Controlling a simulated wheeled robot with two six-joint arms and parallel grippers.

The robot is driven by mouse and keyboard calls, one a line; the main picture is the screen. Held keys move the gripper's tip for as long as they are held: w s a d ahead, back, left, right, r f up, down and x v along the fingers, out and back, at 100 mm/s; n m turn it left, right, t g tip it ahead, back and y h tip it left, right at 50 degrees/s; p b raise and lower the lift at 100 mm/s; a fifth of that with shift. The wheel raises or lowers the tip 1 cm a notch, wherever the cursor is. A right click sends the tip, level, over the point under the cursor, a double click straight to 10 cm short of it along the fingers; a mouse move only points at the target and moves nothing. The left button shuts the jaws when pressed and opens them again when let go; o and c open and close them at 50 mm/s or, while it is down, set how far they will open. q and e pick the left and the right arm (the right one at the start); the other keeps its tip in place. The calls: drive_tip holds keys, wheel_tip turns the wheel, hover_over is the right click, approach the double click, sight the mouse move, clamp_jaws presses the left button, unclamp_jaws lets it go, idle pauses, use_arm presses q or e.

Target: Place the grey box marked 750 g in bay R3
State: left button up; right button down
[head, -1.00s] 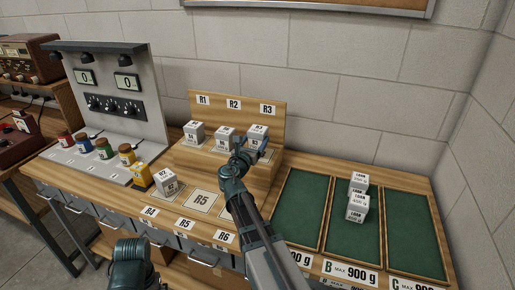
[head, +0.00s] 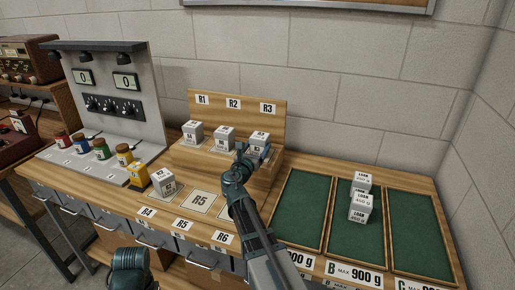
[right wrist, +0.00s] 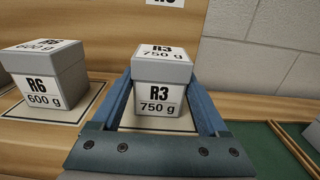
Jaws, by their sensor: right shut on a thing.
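The grey box marked R3 750 g (right wrist: 160,70) stands upright between the fingers of my right gripper (right wrist: 165,100) in the right wrist view. In the head view the box (head: 259,142) is at the right end of the raised shelf (head: 230,171), below the R3 sign (head: 267,108). My right gripper (head: 250,158) is shut on it from the front. The box is over or on the pale pad of bay R3; I cannot tell whether its base touches.
A box marked R6 600 g (right wrist: 45,80) stands close left, in the R2 place. Another grey box (head: 192,133) is under R1. One box (head: 163,182) stands at R4. The R5 pad (head: 200,201) is bare.

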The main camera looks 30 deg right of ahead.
unclamp_jaws()
drive_tip(key=shift+s+a+r, duration=0.1)
drive_tip(key=shift+s+a, duration=0.05)
drive_tip(key=v, duration=1.1)
drive_tip(key=shift+s+a, duration=0.25)
